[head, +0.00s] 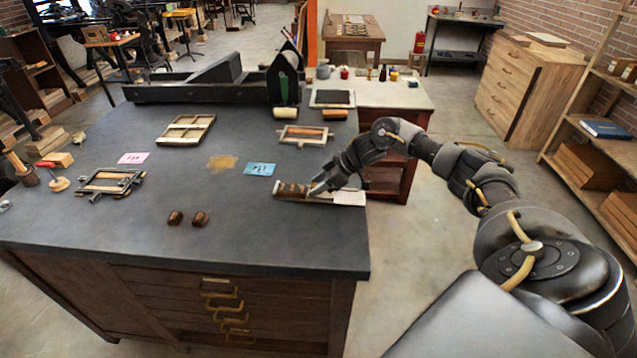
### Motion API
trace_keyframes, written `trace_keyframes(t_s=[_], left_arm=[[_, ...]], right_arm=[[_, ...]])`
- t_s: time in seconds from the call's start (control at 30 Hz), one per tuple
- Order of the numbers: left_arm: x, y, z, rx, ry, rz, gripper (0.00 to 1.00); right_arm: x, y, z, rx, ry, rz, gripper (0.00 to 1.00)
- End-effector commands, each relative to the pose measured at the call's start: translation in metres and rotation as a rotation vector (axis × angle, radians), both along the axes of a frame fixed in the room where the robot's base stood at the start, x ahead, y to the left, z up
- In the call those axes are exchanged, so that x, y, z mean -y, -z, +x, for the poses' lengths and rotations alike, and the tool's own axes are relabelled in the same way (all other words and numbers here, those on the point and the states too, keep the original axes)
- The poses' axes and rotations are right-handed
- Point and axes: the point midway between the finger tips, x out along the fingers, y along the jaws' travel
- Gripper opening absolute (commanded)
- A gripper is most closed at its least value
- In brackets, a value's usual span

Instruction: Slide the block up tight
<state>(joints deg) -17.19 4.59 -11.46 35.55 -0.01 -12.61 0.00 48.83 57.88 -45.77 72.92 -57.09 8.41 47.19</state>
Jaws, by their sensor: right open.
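A narrow wooden holder (318,199) lies near the right edge of the dark bench, with a pale end at its right. Several small brown blocks (289,188) sit in its left part; their exact spacing is too small to tell. My right gripper (318,187) reaches in from the right, open, with its fingertips low over the holder, just right of the blocks. Whether the fingers touch a block cannot be told. My left gripper is not in view.
Two loose brown blocks (187,218) lie on the bench (270,235) near its front. A blue card (261,169), a pink card (133,158) and a framed tray (186,130) lie behind. The front right of the bench is clear.

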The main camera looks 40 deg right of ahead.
Motion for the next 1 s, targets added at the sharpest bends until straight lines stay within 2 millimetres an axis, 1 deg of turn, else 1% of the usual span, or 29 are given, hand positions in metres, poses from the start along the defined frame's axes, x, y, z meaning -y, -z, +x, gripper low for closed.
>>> trace_keyframes(t_s=[0.2,0.23,0.53,0.73,0.87,1.0], left_arm=[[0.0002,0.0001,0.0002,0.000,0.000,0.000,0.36],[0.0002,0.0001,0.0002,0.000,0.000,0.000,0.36],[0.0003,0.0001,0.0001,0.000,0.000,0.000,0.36],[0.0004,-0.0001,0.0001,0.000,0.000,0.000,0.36],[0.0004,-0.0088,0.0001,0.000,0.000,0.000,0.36],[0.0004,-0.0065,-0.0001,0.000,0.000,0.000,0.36]], right_arm=[[-0.0001,0.0004,0.0002,0.000,0.000,0.000,0.42],[-0.0001,0.0004,0.0002,0.000,0.000,0.000,0.39],[0.0000,0.0001,0.0002,0.000,0.000,0.000,0.00],[0.0000,-0.0001,0.0002,0.000,0.000,0.000,0.00],[-0.0053,-0.0026,0.0044,0.000,-0.001,0.003,0.00],[-0.0050,0.0001,0.0048,-0.001,-0.001,0.000,0.00]])
